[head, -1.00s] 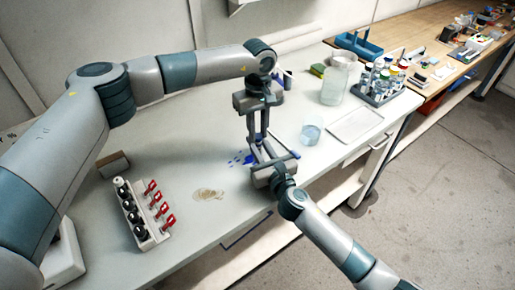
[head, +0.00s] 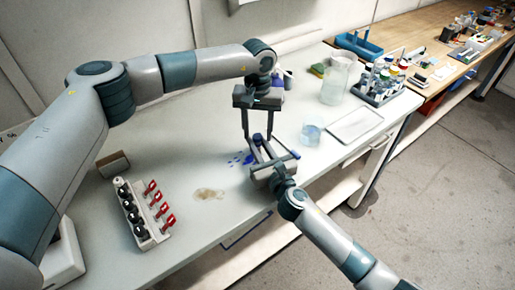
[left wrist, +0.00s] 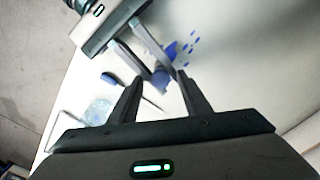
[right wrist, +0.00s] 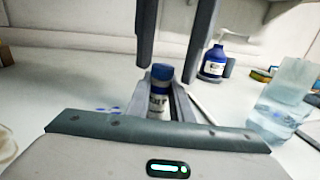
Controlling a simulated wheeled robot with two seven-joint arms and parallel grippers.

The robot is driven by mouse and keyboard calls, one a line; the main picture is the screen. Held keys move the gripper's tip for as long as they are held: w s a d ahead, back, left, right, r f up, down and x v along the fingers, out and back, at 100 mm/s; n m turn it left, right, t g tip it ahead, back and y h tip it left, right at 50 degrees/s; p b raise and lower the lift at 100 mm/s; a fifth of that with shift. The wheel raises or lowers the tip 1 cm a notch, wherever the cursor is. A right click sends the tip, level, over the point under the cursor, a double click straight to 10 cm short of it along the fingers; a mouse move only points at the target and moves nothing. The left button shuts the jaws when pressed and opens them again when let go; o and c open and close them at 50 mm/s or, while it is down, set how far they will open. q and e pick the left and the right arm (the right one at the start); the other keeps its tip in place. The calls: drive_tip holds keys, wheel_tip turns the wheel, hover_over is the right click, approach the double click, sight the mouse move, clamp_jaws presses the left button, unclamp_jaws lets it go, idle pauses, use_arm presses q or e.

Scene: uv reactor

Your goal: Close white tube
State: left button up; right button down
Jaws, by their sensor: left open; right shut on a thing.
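The white tube (right wrist: 158,104) stands upright between the fingers of my right gripper (head: 259,149), which is shut on it. A blue cap (right wrist: 161,72) sits on top of the tube; I cannot tell how tight it is. The cap also shows in the left wrist view (left wrist: 160,80). My left gripper (head: 258,136) is open and points down from above. In the right wrist view its two fingers (right wrist: 176,62) hang on either side above the cap, apart from it as far as I can tell. The head view hides most of the tube behind the grippers.
A rack with black-topped items and red clips (head: 144,215) stands at the left. A beaker of liquid (head: 311,132), a white tray (head: 355,125), a large jar (head: 335,80) and a tube rack (head: 380,85) stand to the right. Blue spots and a brown stain (head: 209,195) mark the table.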

use_arm(q)
drive_tip(key=shift+r, duration=0.1)
wheel_tip(320, 180, up, 12)
use_arm(e)
drive_tip(key=shift+d, duration=0.1)
idle(0.4)
drive_tip(key=c, duration=1.5)
unclamp_jaws()
drive_tip(key=b+v, duration=0.3)
drive_tip(key=v, duration=1.3)
drive_tip(key=shift+f, duration=0.1)
use_arm(q)
drive_tip(key=shift+f, duration=1.7)
use_arm(e)
drive_tip(key=shift+s+d, duration=0.15)
drive_tip(key=shift+s, duration=0.5)
